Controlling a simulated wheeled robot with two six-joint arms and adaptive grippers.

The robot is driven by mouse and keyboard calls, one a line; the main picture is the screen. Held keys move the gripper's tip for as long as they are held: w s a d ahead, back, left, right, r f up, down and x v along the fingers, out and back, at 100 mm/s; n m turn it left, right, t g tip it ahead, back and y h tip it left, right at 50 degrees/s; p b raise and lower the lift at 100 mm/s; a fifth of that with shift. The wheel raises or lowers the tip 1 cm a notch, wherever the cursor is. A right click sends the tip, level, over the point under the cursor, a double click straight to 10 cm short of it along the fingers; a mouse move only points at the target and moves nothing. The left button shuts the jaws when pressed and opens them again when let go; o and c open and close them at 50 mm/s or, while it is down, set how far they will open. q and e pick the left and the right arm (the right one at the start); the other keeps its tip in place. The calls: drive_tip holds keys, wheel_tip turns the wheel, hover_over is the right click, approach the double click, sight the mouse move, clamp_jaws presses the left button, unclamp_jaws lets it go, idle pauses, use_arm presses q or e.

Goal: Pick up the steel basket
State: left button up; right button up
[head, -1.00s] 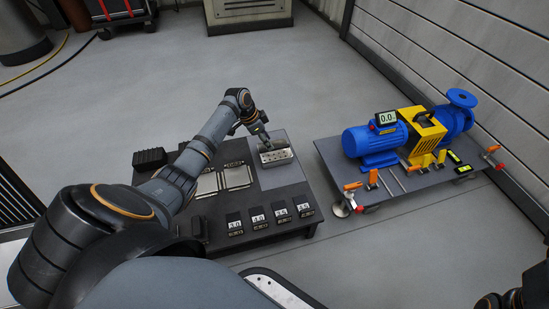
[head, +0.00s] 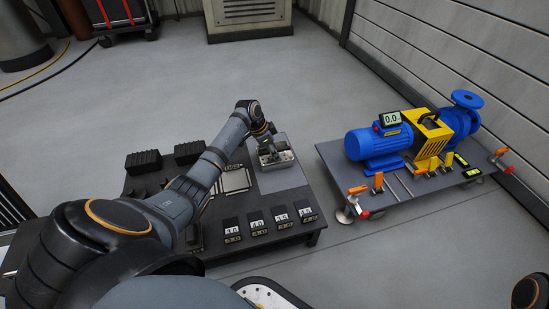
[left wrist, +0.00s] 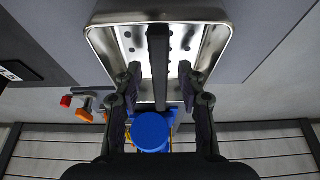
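The steel basket (head: 285,163) is a small shiny tray with holes in its floor, on the grey mat at the right of the dark bench. In the left wrist view the basket (left wrist: 100,42) shows its rim and a dark bar-like handle (left wrist: 158,65) running across its middle. My left gripper (head: 268,153) is over the basket. In the left wrist view its two fingers (left wrist: 158,85) stand apart, one on each side of the handle, with gaps between. Whether the fingertips reach below the bar is unclear. My right gripper is out of view.
The bench (head: 262,249) also holds several number cards (head: 257,222), a metal tray (head: 236,181) and black ribbed blocks (head: 143,161). A cart (head: 400,193) with a blue pump (head: 375,143) stands to the right, a gap away. Open floor lies behind.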

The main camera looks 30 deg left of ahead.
use_arm(q)
drive_tip(key=shift+f+p, duration=0.25)
drive_tip(key=shift+p, duration=0.05)
idle(0.5)
clamp_jaws()
idle(0.3)
